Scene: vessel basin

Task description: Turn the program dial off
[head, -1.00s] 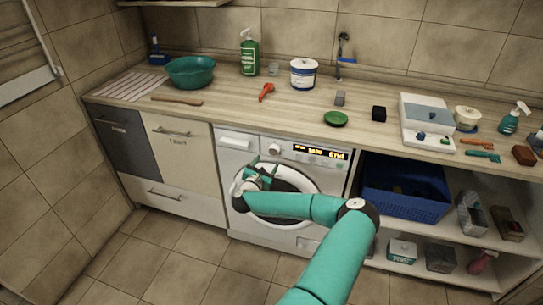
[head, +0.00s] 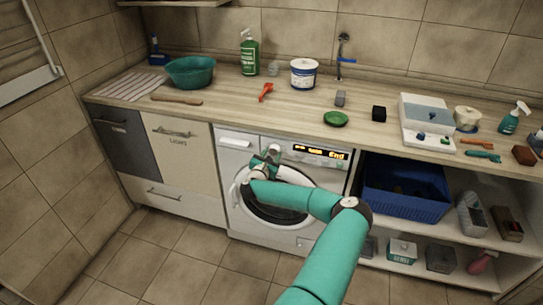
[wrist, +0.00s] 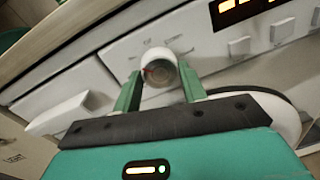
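The program dial (wrist: 159,70) is a round white knob with a small red mark on the washing machine's front panel. In the head view the dial (head: 273,149) is partly hidden by my gripper. My gripper (wrist: 160,82) is open, with one green finger on each side of the dial in the wrist view. I cannot tell whether the fingers touch it. The washing machine (head: 232,165) stands under the counter, its round door shut behind my arm. Its display (head: 320,153) is lit and reads "End" at its right end.
The wooden counter (head: 225,105) overhangs just above the panel. The detergent drawer (wrist: 70,113) is left of the dial, and square buttons (wrist: 240,47) are right of it. A blue crate (head: 405,190) sits on the shelf to the right. The floor in front is clear.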

